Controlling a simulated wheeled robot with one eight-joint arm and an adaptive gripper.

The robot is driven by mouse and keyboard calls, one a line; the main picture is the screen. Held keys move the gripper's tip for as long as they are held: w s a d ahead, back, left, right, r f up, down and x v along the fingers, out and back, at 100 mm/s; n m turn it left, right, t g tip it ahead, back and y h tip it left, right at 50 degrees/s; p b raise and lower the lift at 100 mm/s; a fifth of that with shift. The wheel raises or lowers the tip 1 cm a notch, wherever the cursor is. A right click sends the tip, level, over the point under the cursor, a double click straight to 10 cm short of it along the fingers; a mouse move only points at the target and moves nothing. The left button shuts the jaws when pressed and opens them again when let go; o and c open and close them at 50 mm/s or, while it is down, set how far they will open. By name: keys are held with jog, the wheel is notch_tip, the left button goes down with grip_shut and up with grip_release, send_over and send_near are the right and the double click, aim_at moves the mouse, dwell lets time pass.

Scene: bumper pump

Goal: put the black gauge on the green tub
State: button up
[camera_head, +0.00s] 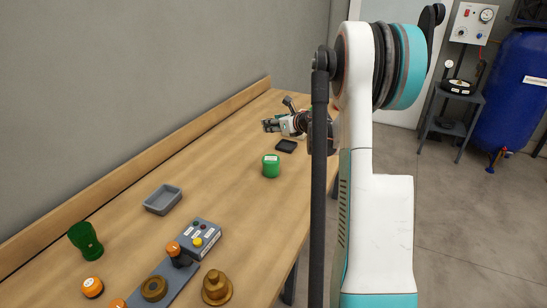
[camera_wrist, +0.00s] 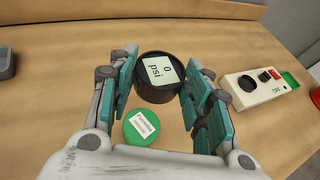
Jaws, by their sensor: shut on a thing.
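In the wrist view the black gauge (camera_wrist: 144,90), with a pale "0 psi" display on top, sits between the teal-padded fingers of my gripper (camera_wrist: 165,75). My gripper is shut on it. The green tub (camera_wrist: 141,130), with a white label on its lid, shows lower in the wrist view, between the fingers and apart from the gauge. In the head view the green tub (camera_head: 271,168) stands upright on the bench, with nothing on its lid. My arm partly hides the gripper area there, so I cannot make out the gauge clearly.
A white switch box (camera_wrist: 252,90) with a black knob and red switch lies right of the gauge. A grey tray (camera_head: 163,199), a green cup (camera_head: 85,240), a button box (camera_head: 200,240) and brass parts (camera_head: 217,287) stand nearer. Bench around the tub is mostly clear.

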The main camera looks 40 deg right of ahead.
aim_at(274, 160)
notch_tip(274, 160, down, 13)
jog(key=b, duration=0.3)
jog(key=shift+f, duration=0.15)
jog(key=shift+f+b, duration=0.2)
jog(key=shift+b, duration=0.1)
jog(key=o, duration=1.1)
jog(key=shift+r, duration=0.1)
jog(key=shift+o, duration=0.3)
jog(key=shift+r, duration=0.1)
jog(key=p+v, duration=0.2)
jog(key=v, duration=1)
jog(key=shift+p, duration=0.4)
